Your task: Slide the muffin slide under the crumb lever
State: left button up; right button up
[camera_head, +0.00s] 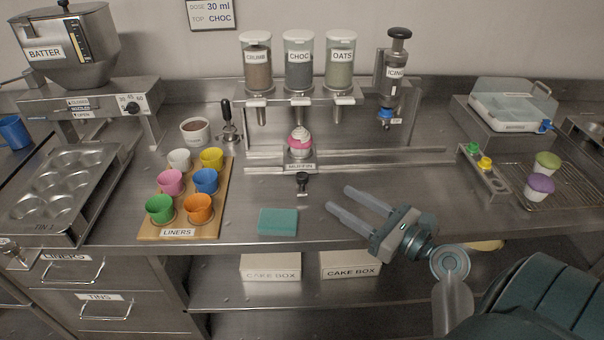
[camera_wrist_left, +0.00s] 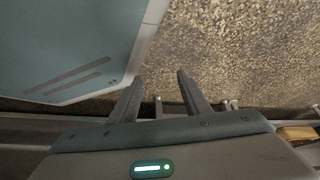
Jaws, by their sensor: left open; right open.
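The muffin slide (camera_head: 300,167) sits on the rail, carrying a muffin (camera_head: 300,143) in a pink case with white icing. It stands below the CHOC lever (camera_head: 302,103), to the right of the crumb lever (camera_head: 261,103). A dark knob (camera_head: 302,178) sticks out in front of the slide. My right gripper (camera_head: 340,199) is open and empty over the front counter, right of the knob and apart from it. My left gripper (camera_wrist_left: 160,79) is open and empty in the left wrist view, above a speckled floor; it is outside the head view.
The rail (camera_head: 400,157) runs on to the right of the slide. A teal block (camera_head: 278,221) lies at the counter's front edge. The liners board (camera_head: 225,200) with coloured cups is left, and an icing dispenser (camera_head: 392,85) stands right of the jars. Counter between board and knob is clear.

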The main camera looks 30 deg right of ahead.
aim_at(307, 178)
jog(key=p+x, duration=0.2)
jog(key=x, duration=1)
jog(key=shift+w+a, duration=0.1)
jog(key=shift+w, duration=0.2)
pick_arm(q)
jog(key=s+a+f+g, duration=0.1)
jog(key=s+a+g, duration=0.1)
jog(key=s, duration=0.5)
jog(key=shift+s+a+f+y, duration=0.3)
jog(key=shift+a+f+y, duration=0.1)
jog(key=shift+a, duration=0.3)
pick_arm(e)
jog(key=shift+w+a, duration=0.15)
jog(key=shift+w, duration=0.4)
pick_arm(q)
jog(key=shift+s, duration=0.1)
pick_arm(e)
jog(key=shift+c, duration=0.3)
